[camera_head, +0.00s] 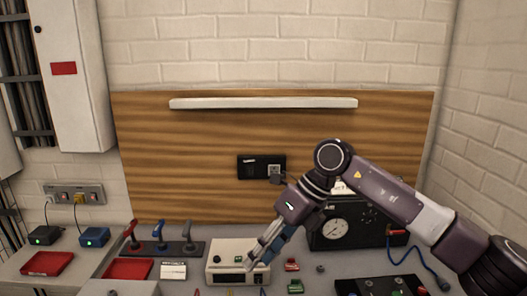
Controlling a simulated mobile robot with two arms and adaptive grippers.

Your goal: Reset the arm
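My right arm comes in from the right and bends down to the left at its elbow joint. My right gripper (259,258) points down and left, in front of or just over a cream box with a small dark display (223,277). Grey and blue parts show at its fingers. I cannot tell whether they are open or hold something, nor whether they touch the box. My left gripper is not in view.
A black box with a round dial (336,234) stands behind the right arm. Red trays (128,269), small red and green parts and a blue cable (429,268) crowd the bench. A white shelf (263,103) is empty.

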